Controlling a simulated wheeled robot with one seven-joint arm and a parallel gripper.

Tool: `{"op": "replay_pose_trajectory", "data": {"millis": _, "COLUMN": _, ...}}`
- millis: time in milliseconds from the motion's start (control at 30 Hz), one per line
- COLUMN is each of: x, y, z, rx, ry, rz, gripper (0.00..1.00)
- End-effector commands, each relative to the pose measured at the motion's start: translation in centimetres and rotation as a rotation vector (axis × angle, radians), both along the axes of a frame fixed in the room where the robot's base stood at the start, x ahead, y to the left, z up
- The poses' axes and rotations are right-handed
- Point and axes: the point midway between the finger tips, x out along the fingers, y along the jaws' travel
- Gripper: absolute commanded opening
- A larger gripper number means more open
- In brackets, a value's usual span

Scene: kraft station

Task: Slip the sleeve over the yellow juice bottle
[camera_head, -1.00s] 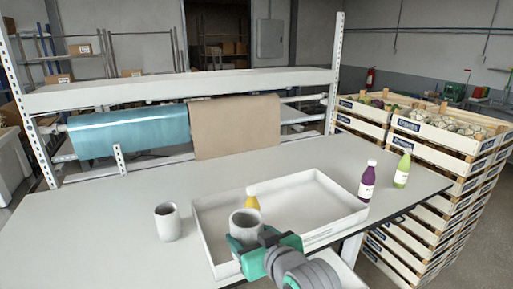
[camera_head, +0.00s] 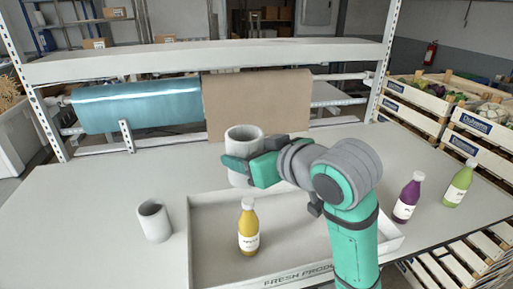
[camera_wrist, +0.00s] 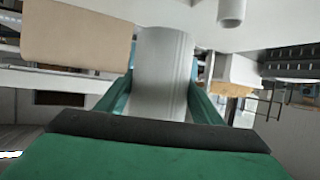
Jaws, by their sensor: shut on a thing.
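The yellow juice bottle (camera_head: 248,228) stands upright in the white tray (camera_head: 212,199), with a white cap and a white label. My gripper (camera_head: 245,165) is shut on a grey-white sleeve (camera_head: 243,139), an open-ended tube held upright. In the head view the sleeve is above and behind the bottle, apart from it. In the wrist view the held sleeve (camera_wrist: 163,75) fills the space between my two green fingers. A second grey sleeve (camera_head: 154,221) stands on the table left of the tray. The bottle is not visible in the wrist view.
A purple bottle (camera_head: 408,198) and a green bottle (camera_head: 459,184) stand on the table right of the tray. Blue and brown rolls (camera_head: 257,103) hang below a shelf behind. Stacked crates (camera_head: 487,130) are at the right.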

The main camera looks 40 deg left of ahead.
Motion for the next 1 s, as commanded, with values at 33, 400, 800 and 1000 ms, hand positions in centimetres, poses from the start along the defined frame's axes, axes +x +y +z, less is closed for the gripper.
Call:
{"op": "replay_pose_trajectory", "data": {"millis": 33, "x": 0.0, "y": 0.0, "z": -0.2, "rx": 0.000, "ry": 0.001, "rz": 0.000, "gripper": 0.53}}
{"op": "replay_pose_trajectory", "data": {"millis": 400, "x": 0.3, "y": -0.4, "z": -2.2, "rx": 0.000, "ry": 0.001, "rz": -0.008, "gripper": 0.53}}
{"op": "replay_pose_trajectory", "data": {"millis": 800, "x": 0.1, "y": -0.1, "z": -4.6, "rx": 0.000, "ry": 0.001, "rz": -0.003, "gripper": 0.53}}
{"op": "replay_pose_trajectory", "data": {"millis": 1000, "x": 0.1, "y": 0.0, "z": -5.8, "rx": 0.000, "ry": 0.001, "rz": -0.002, "gripper": 0.53}}
